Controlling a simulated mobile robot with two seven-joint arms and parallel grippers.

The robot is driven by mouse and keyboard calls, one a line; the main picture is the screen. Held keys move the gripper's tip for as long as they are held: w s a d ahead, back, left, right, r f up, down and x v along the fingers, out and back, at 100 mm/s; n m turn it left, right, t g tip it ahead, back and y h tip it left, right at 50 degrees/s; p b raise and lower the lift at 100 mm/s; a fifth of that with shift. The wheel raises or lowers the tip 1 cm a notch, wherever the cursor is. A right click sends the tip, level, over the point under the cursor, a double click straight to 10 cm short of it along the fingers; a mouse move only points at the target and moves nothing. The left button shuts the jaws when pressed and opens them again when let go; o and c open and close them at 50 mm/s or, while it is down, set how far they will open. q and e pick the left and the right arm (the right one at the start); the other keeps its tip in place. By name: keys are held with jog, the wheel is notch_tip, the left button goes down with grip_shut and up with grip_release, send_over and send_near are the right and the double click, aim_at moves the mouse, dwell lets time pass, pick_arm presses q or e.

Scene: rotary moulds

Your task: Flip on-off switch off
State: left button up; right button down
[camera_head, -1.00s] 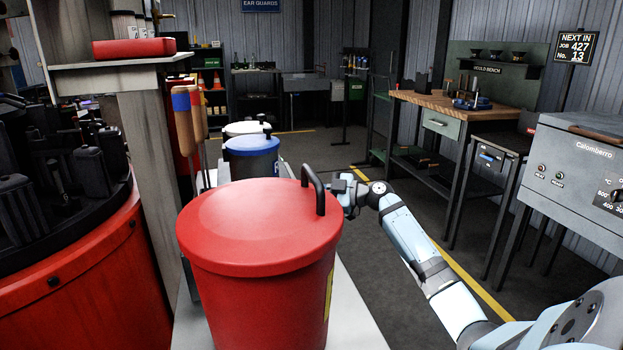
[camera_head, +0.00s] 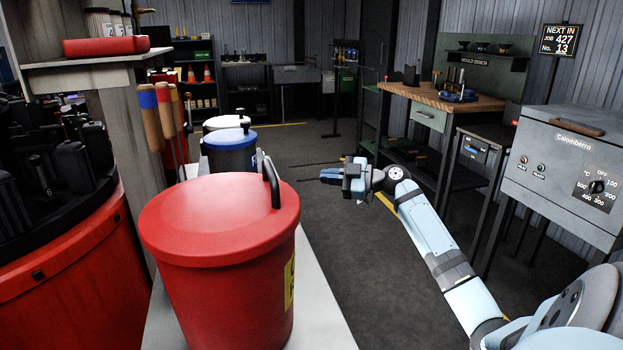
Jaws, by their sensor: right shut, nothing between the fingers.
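I cannot make out a clear on-off switch. A grey unit with a small blue display (camera_head: 475,150) stands left of the oven. My right gripper (camera_head: 327,175) is shut and empty, held over the open floor and pointing left. It is apart from the red bin and well left of the oven. My left gripper is out of view.
A lidded red bin (camera_head: 222,220) stands close in front on a pale bench (camera_head: 318,310), with blue-lidded (camera_head: 230,137) and white-lidded (camera_head: 226,122) bins behind. Red machinery (camera_head: 85,265) is at the left. A wooden workbench (camera_head: 440,95) is behind my right arm. The middle floor is clear.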

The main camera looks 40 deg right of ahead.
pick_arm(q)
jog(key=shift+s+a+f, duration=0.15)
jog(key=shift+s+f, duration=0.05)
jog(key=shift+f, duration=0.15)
pick_arm(e)
jog(key=shift+r+v, duration=0.25)
jog(key=shift+v, duration=1)
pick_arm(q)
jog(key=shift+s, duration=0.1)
